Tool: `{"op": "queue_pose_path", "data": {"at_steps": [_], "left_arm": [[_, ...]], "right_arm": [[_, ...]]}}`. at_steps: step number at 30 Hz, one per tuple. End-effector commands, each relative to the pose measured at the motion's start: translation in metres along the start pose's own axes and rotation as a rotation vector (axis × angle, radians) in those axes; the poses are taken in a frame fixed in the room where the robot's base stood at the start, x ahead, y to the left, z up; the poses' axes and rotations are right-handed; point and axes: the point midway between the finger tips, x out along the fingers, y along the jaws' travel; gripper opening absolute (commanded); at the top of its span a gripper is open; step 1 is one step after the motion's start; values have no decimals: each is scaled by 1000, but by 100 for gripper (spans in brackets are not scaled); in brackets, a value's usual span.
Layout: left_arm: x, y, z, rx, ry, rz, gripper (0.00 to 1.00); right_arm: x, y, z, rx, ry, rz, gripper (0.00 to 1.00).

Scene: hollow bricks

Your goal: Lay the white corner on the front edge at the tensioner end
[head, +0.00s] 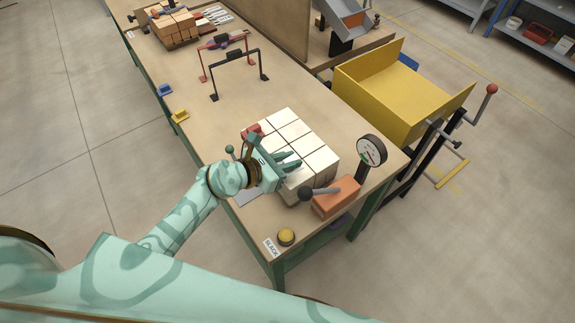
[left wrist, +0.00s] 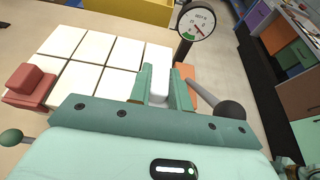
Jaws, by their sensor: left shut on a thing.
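My left gripper (head: 284,166) is over the front edge of the block of white hollow bricks (head: 293,130), near the tensioner end. In the left wrist view its two green fingers (left wrist: 159,84) are shut on the white corner (left wrist: 158,91), a narrow upright white piece. The corner is hard to make out in the head view, where the fingers cover it. I cannot tell whether it touches the bricks. The orange tensioner (head: 336,198) with its dark ball lever (head: 306,193) stands just right of the gripper. My right gripper is not in view.
A dial gauge (head: 371,150) stands behind the tensioner. A red stop (head: 253,131) sits at the other end of the bricks. Black and red frames (head: 236,70) stand further back. A yellow bin (head: 395,90) is to the right.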

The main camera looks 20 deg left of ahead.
Motion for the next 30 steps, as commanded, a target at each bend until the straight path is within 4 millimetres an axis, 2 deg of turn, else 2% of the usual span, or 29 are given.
{"op": "queue_pose_path", "data": {"at_steps": [1,3,15,16,18,27,30], "left_arm": [[4,1,-14,-2,4,2,0],[7,2,-21,-1,3,3,0],[9,2,-25,1,2,3,0],[9,2,-26,1,2,3,22],[8,2,-25,1,2,3,41],[8,2,-23,0,1,3,41],[0,2,-22,0,4,4,41]], "right_arm": [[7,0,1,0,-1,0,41],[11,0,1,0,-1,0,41],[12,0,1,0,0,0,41],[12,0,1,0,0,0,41],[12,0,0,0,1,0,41],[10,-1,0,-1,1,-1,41],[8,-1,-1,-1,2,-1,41]]}}
